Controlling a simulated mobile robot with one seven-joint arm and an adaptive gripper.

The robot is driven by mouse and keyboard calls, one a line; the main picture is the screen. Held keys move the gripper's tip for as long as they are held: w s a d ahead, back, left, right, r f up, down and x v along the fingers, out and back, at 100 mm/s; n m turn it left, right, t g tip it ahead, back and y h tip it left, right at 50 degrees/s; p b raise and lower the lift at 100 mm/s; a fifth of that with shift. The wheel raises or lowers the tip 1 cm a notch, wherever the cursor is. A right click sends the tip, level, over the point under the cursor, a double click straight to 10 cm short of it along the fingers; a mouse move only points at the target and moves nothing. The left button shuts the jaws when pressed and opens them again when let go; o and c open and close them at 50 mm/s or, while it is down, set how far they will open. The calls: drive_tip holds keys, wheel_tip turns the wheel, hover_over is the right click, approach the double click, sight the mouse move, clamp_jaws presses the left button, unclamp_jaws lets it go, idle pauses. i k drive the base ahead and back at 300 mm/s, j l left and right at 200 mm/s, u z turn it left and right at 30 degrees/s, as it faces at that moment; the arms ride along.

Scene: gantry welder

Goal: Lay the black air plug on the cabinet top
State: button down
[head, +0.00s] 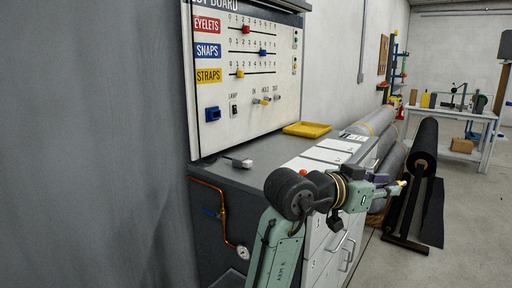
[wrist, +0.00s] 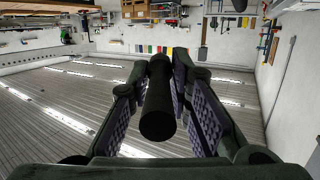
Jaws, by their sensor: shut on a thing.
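The black air plug (wrist: 158,112) is a dark cylinder between the two padded fingers of my gripper (wrist: 162,88) in the wrist view, its round end towards the camera. My gripper (head: 392,189) is shut on it. In the head view the gripper points right, in front of the drawer cabinet and beyond its right side; the plug cannot be made out there. The cabinet top (head: 247,178) is a dark grey surface below the board, to the left of the gripper. My arm hides part of the cabinet's front.
A small grey-and-black item (head: 239,162) and a yellow tray (head: 306,130) lie on the cabinet top. Dark bare room shows in front of them. A copper pipe with a gauge (head: 243,252) runs down the cabinet's side.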

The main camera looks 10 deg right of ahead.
sight(266, 177)
drive_tip(key=i+j, duration=0.25)
drive_tip(key=i, duration=0.25)
drive_tip(key=i+j, duration=0.2)
drive_tip(key=i, duration=0.3)
drive_tip(key=i+j, duration=0.25)
drive_tip(key=i, duration=0.2)
